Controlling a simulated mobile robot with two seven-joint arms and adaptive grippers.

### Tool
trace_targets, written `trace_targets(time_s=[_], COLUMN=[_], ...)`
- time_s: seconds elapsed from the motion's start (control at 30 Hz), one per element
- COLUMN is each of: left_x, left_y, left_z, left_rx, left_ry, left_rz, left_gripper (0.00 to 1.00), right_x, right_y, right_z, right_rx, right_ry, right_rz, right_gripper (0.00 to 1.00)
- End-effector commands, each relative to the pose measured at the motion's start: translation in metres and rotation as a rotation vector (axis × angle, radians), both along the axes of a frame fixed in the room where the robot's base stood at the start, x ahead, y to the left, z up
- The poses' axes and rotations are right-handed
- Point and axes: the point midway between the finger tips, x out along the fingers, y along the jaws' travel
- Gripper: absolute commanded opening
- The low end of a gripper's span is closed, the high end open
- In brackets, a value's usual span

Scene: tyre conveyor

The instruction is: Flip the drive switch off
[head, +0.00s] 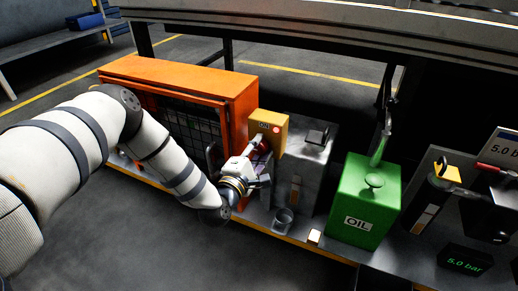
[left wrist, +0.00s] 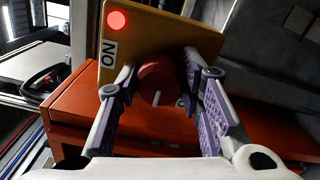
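The drive switch is a yellow box (head: 281,128) with a lit red lamp and a round red knob (left wrist: 158,84). In the left wrist view the yellow box (left wrist: 185,32) fills the top, with an "ON" label (left wrist: 109,54) left of the knob. A second label, right of the knob, is mostly hidden by a finger. A pale mark shows on the knob. My left gripper (head: 262,155) is at the box's front. In the left wrist view its fingers (left wrist: 160,75) are apart on either side of the knob; contact cannot be told. My right gripper is out of view.
An orange cabinet (head: 190,75) with a mesh front stands left of the switch. A grey box (head: 310,150), a small cup (head: 284,220) and a green oil can (head: 365,200) stand to the right. The conveyor frame (head: 330,30) crosses above.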

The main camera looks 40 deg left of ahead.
Motion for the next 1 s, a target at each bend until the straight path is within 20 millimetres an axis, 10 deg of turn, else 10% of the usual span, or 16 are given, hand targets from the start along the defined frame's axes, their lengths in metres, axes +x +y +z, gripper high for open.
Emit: trace_targets(time_s=[0.43,1.0], left_x=[-0.007,-0.116], left_y=[-0.002,-0.028], left_z=[-0.001,-0.001], left_rx=[-0.001,0.0], left_ry=[0.003,0.003], left_rz=[-0.001,-0.002], left_gripper=[0.54,0.54], right_x=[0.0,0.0], right_y=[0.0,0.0], right_z=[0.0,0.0], right_rx=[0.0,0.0], right_ry=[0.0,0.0], right_rz=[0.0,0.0], right_gripper=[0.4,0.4])
